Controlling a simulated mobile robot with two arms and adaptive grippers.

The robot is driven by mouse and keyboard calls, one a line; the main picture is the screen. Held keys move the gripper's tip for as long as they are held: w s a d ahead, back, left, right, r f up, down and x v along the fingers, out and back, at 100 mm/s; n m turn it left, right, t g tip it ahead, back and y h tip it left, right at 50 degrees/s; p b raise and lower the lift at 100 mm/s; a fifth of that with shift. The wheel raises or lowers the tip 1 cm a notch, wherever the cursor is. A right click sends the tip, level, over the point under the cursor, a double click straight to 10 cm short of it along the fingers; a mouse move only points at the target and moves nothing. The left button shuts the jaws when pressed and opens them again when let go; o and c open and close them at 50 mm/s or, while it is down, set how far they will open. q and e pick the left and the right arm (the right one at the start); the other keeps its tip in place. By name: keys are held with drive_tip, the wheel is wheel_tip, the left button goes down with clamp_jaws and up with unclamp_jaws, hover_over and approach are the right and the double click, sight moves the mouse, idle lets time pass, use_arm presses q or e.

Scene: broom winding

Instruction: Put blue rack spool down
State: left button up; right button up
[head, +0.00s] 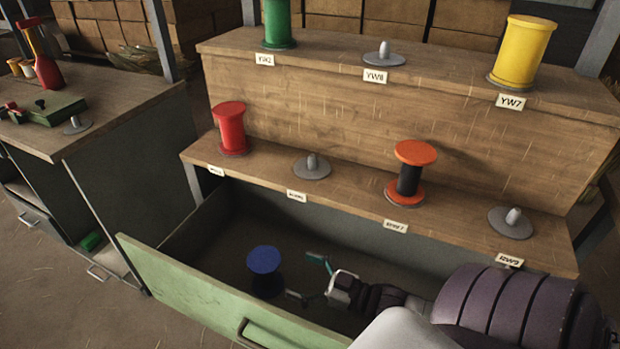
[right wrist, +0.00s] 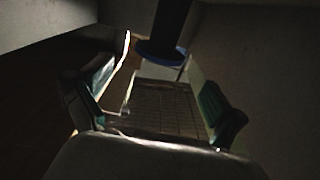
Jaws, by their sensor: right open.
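The blue spool (head: 265,262) stands upright inside the open drawer, near its front panel. My right gripper (head: 306,277) reaches into the drawer from the right, with its fingers apart and pointing at the spool. A small gap shows between the fingertips and the spool in the head view. In the right wrist view, the spool's blue lower flange and dark core (right wrist: 170,28) show ahead of the open fingers, at the top of the picture. The spool's top is cut off there. My left gripper is not in view.
The drawer's green front (head: 190,290) and the lower shelf edge border my right arm. The rack holds red (head: 231,130), orange (head: 408,178), green (head: 277,22) and yellow (head: 522,55) spools. Empty pegs (head: 312,168) show between them. A workbench (head: 110,92) stands at left.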

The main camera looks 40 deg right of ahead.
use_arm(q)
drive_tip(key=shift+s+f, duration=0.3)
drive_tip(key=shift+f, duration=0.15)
use_arm(e)
drive_tip(key=shift+v, duration=1.2)
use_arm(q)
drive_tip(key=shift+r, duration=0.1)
